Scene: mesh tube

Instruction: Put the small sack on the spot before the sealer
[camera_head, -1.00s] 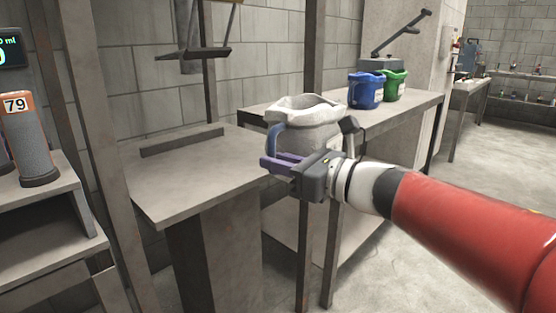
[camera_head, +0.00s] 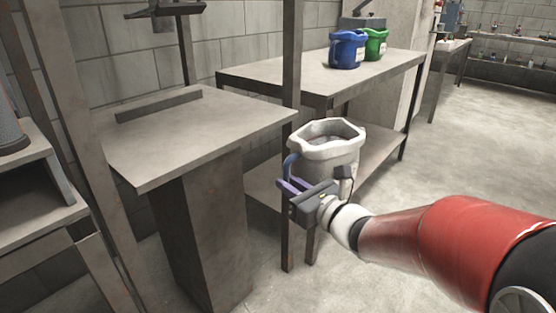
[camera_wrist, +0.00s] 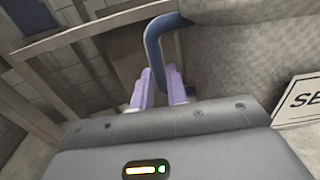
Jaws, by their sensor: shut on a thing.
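My gripper (camera_head: 292,187) is shut on the blue handle of a pale grey, open-topped sack (camera_head: 335,155). The sack hangs upright in the air in front of the back bench (camera_head: 290,80). In the wrist view the purple fingers (camera_wrist: 160,88) close around the handle (camera_wrist: 155,45), and the sack's woven side (camera_wrist: 240,65) fills the upper right. A white label (camera_wrist: 300,100) reading "SE" is partly cut off there. The near table (camera_head: 200,135) is bare, with a low ledge at its back. I cannot tell which fixture is the sealer or where its spot is.
A blue container (camera_head: 347,50) and a green one (camera_head: 375,43) stand on the back bench. A dark fixture (camera_head: 165,10) hangs above the near table. A post (camera_head: 291,60) rises between table and bench. The floor at right is clear.

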